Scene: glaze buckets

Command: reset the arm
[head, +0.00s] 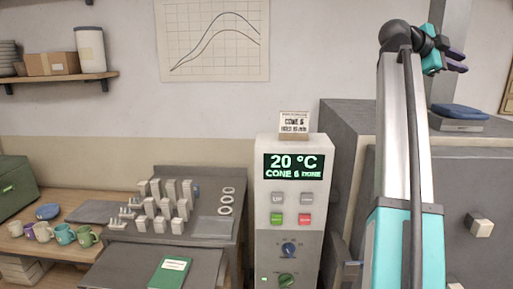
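My arm rises on the right side of the head view, with a white and teal link and a dark elbow joint at the top. My gripper (459,61) is at the upper right, behind the top of the arm, pointing right. Its two dark fingertips look a little apart, with nothing seen between them. It is in the air above the grey kiln-like block (350,130), close to a blue pad (460,111) on a grey box below it.
A control panel (290,215) reads 20 °C, cone 6 done; a small card (294,122) stands on it. At left are a bench with several mugs (65,234), grey posts (171,190), a green book (170,273) and a wall shelf (60,78). Air above the bench is clear.

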